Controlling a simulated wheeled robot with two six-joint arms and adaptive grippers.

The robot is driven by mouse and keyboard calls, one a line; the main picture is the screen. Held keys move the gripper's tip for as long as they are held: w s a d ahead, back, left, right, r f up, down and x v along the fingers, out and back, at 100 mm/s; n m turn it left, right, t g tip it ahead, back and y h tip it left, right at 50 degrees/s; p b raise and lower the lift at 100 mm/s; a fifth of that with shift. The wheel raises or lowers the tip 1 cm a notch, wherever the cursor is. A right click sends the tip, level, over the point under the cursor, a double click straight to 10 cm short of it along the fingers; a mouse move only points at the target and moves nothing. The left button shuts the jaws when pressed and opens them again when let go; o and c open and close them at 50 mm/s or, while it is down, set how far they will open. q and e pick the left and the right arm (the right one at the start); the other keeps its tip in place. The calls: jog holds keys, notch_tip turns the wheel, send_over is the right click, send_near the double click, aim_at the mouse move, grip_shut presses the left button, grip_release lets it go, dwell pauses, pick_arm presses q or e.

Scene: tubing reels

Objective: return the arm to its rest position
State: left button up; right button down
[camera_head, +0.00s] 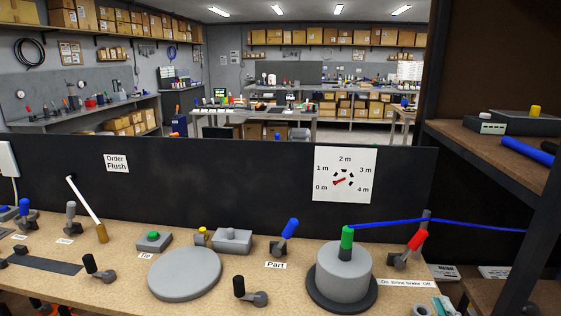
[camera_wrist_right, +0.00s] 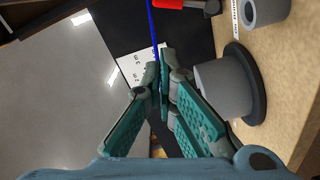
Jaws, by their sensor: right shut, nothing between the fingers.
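My right gripper (camera_wrist_right: 161,75) fills the middle of the right wrist view. Its teal fingers meet at the tips, shut and empty. A blue tube (camera_wrist_right: 152,25) runs up from behind the fingertips in that view. My left gripper is not in view.
The blue tube (camera_head: 440,222) stretches from the post rightward past a red lever (camera_head: 416,241). A blue lever (camera_head: 290,228), grey disc (camera_head: 185,274) and black lever (camera_head: 240,288) stand on the bench. A dark panel (camera_head: 230,185) rises behind it. Shelves (camera_head: 490,145) stand at the right.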

jog(key=s+d+f+m+g, duration=0.1)
jog(key=s+f+m+g, duration=0.2)
jog(key=f, duration=0.7)
jog(key=s+d+f+m+g, duration=0.15)
jog(key=s+f, duration=0.35)
jog(key=f, duration=0.6)
jog(key=s+d+f+m+g, duration=0.1)
jog(key=s+f+m+g, duration=0.2)
jog(key=f, duration=0.7)
jog(key=s+a+f+m+g, duration=0.1)
jog(key=s+a+f+g, duration=0.1)
jog(key=s+f, duration=0.5)
jog(key=s+a+f+m+g, duration=0.1)
jog(key=s+a+f+g, duration=0.15)
jog(key=s+f, duration=0.4)
jog(key=s+a+f+m+g+y, duration=0.1)
jog(key=s+a+f+g, duration=0.1)
jog(key=s, duration=0.7)
jog(key=s+a+f+m+g+y, duration=0.1)
jog(key=s+a+f+m+g, duration=0.1)
jog(key=s+a+f, duration=0.3)
jog(key=s+a, duration=0.1)
jog(key=s, duration=0.3)
jog(key=shift+s+a+f+g, duration=0.2)
jog(key=shift+s+a+g, duration=0.05)
jog(key=shift+s+g, duration=0.1)
